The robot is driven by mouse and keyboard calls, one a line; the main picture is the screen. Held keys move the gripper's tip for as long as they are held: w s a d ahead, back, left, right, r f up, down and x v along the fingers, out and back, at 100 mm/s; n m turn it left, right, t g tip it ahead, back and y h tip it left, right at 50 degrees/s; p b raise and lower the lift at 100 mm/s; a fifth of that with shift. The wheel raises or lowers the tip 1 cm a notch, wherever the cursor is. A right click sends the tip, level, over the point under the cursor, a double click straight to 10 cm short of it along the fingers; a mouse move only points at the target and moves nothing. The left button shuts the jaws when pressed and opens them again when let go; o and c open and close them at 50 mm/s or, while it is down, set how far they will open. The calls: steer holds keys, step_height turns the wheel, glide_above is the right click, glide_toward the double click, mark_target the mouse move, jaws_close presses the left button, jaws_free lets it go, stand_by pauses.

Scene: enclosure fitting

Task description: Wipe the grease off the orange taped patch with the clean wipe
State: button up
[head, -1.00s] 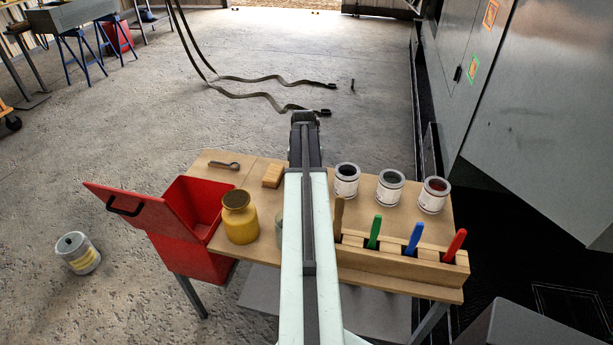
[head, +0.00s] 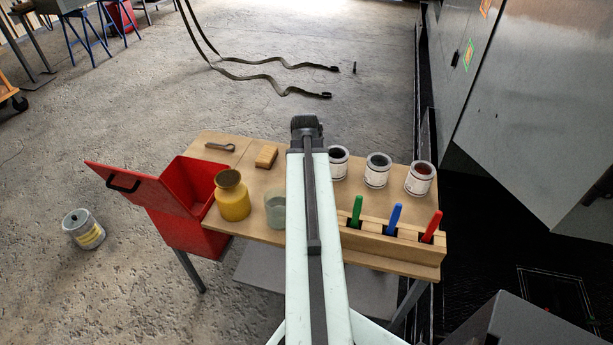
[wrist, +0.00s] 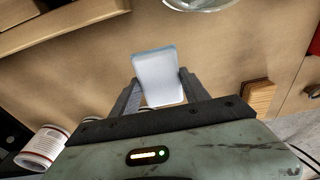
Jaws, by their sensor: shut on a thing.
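The wipe (wrist: 160,72) is a pale white pad with a blue edge, seen in the wrist view. My gripper (wrist: 160,80) is shut on it, one finger at each side, above the tabletop. In the head view my gripper (head: 305,125) is at the arm's far end, over the table's back edge; the wipe is hidden there. The orange taped patch (head: 485,7) is on the grey cabinet at the upper right, cut by the frame's top edge. My gripper is well to its left, apart from it. Grease on it is too small to tell.
A green taped patch (head: 469,55) is below the orange one on the cabinet (head: 540,110). The table (head: 225,150) carries a yellow jar (head: 232,198), a glass jar (head: 275,212), several cans, a wooden block (head: 266,156) and a handle rack (head: 400,257). A red bin (head: 180,228) adjoins its left side.

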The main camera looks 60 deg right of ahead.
steer(key=o, duration=0.5)
steer(key=shift+w+a, duration=0.1)
steer(key=shift+c, duration=1.2)
steer(key=shift+r, duration=0.15)
step_height(320, 180, up, 8)
steer(key=p, duration=0.7)
steer(key=shift+w+f+p, duration=0.1)
steer(key=shift+f+p, duration=0.15)
steer(key=shift+p, duration=0.15)
step_height(320, 180, down, 2)
steer(key=shift+f+b, duration=0.1)
steer(key=shift+b, duration=1)
